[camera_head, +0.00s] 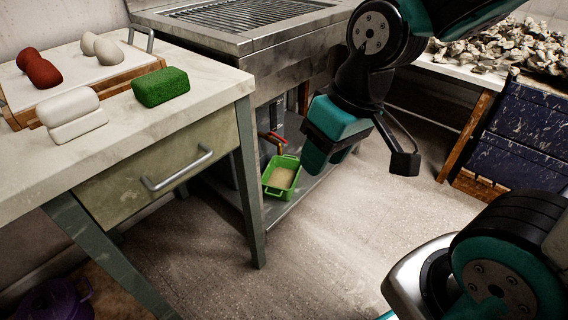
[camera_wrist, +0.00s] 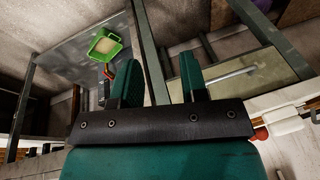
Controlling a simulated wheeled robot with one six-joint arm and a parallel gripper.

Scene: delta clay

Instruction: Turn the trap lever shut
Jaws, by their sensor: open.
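The trap lever (camera_head: 274,138), red-handled, shows under the sink bench, just above a green tub (camera_head: 282,176) holding pale material. In the wrist view the red of the lever (camera_wrist: 108,74) shows small beside the green tub (camera_wrist: 105,45), left of my fingers. My gripper (camera_head: 322,150) hangs in front of the bench, to the right of the lever and apart from it. In the wrist view my gripper (camera_wrist: 160,78) has its two teal fingers spread with nothing between them. The lever's exact angle is too small to tell.
A worktable (camera_head: 205,95) with a drawer and metal handle (camera_head: 178,170) stands left, carrying clay blocks. Its leg (camera_head: 249,185) stands close to the left of the tub. The tub sits on a low metal shelf (camera_head: 305,185). The floor in front is clear.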

